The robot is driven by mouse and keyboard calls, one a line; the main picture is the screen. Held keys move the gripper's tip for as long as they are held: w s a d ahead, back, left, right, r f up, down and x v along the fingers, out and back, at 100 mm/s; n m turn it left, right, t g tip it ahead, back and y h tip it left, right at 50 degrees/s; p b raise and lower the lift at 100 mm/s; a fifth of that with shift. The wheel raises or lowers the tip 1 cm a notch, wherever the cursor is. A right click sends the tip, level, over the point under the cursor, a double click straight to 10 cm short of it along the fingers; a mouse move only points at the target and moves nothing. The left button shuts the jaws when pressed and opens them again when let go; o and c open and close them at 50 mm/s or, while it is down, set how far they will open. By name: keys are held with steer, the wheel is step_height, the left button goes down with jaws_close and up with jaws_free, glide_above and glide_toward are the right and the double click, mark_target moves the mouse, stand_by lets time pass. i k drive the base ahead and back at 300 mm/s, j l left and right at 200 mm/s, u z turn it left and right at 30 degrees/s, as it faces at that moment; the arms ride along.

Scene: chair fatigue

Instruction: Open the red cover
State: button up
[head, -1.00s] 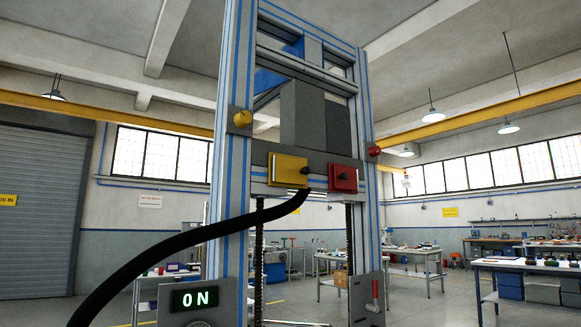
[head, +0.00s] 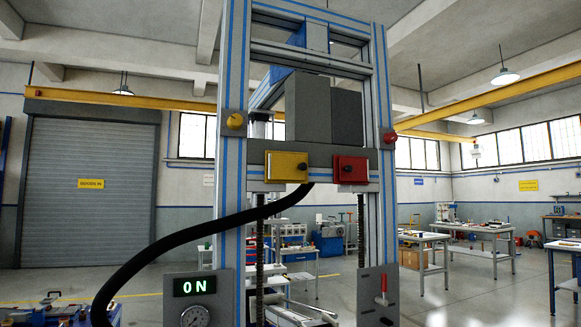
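The red cover (head: 351,169) is a square red plate with a dark knob on its left part. It sits flat on the grey crossbar of the tall test frame, on the right side, and looks closed. A yellow cover (head: 286,166) with a dark knob at its right sits beside it on the left. My gripper is not in view.
The frame's blue-striped posts (head: 232,120) stand on both sides. A black hose (head: 170,243) curves from the crossbar to the lower left. A lit ON display (head: 194,287), a gauge and a red-handled lever (head: 381,290) are below. Workbenches (head: 470,252) stand behind right.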

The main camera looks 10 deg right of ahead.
mark_target(350, 169)
steer(key=z, duration=0.2)
steer(key=i+j+z, duration=0.15)
steer(key=j+z, duration=0.3)
steer(key=i+j+z, duration=0.1)
steer(key=j+z, duration=0.45)
steer(key=j, duration=0.75)
steer(key=j+z, duration=0.15)
steer(key=j, duration=0.8)
steer(key=j+z, duration=0.1)
steer(key=j, duration=0.8)
steer(key=k+j+z, duration=0.15)
steer(key=j, duration=0.75)
steer(key=i, duration=0.05)
